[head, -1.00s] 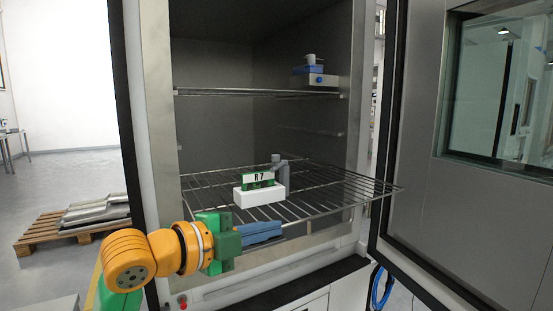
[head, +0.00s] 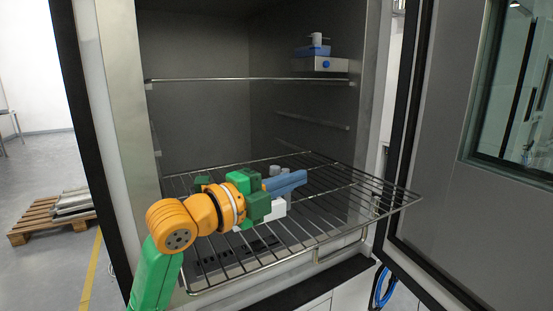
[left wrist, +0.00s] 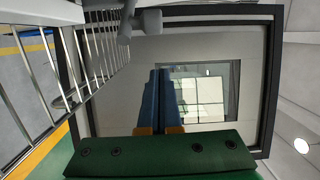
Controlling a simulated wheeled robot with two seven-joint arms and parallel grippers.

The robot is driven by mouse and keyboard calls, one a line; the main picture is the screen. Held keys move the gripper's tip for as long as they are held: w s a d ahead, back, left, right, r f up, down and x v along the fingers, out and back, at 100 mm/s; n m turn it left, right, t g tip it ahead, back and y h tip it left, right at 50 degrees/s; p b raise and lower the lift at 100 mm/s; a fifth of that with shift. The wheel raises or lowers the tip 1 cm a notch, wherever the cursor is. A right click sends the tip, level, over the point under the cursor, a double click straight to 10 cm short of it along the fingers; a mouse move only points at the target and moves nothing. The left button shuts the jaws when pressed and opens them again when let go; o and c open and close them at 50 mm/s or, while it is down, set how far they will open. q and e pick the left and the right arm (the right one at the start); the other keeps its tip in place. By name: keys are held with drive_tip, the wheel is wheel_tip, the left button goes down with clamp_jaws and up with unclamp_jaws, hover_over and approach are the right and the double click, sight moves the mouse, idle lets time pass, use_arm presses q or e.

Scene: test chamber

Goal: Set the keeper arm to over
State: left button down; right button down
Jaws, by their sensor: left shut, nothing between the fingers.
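The white block (head: 275,211) stands on the pulled-out wire shelf (head: 340,215), mostly hidden behind my left gripper (head: 303,178). Its R 7 label is covered now. A grey upright piece (head: 275,170), which looks like the keeper arm, shows just behind the blue fingers. In the left wrist view, a grey arm with a rounded end (left wrist: 140,22) sticks out from the white block (left wrist: 40,10), beyond the fingertips and above them in the picture. My left gripper is shut and empty, its fingers pointing right across the block. Whether they touch the arm, I cannot tell. My right gripper is out of view.
A similar blue-and-white unit (head: 320,63) stands on the upper shelf (head: 230,80). The cabinet's open door (head: 440,130) is at the right. The shelf's right part is clear. A pallet (head: 45,220) lies on the floor at left.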

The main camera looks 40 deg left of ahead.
sight(279, 172)
use_arm(q)
drive_tip(key=a, duration=0.3)
drive_tip(key=shift+a+f, duration=0.1)
drive_tip(key=shift+a, duration=0.3)
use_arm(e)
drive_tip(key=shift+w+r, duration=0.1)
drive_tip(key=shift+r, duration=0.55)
use_arm(q)
drive_tip(key=shift+w, duration=0.15)
drive_tip(key=shift+s+a+m+h+b, duration=0.3)
drive_tip(key=shift+a+m+h, duration=0.25)
drive_tip(key=shift+h, duration=0.35)
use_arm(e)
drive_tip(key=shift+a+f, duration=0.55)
use_arm(q)
drive_tip(key=shift+m+g+h, duration=0.25)
drive_tip(key=shift+g+h, duration=0.05)
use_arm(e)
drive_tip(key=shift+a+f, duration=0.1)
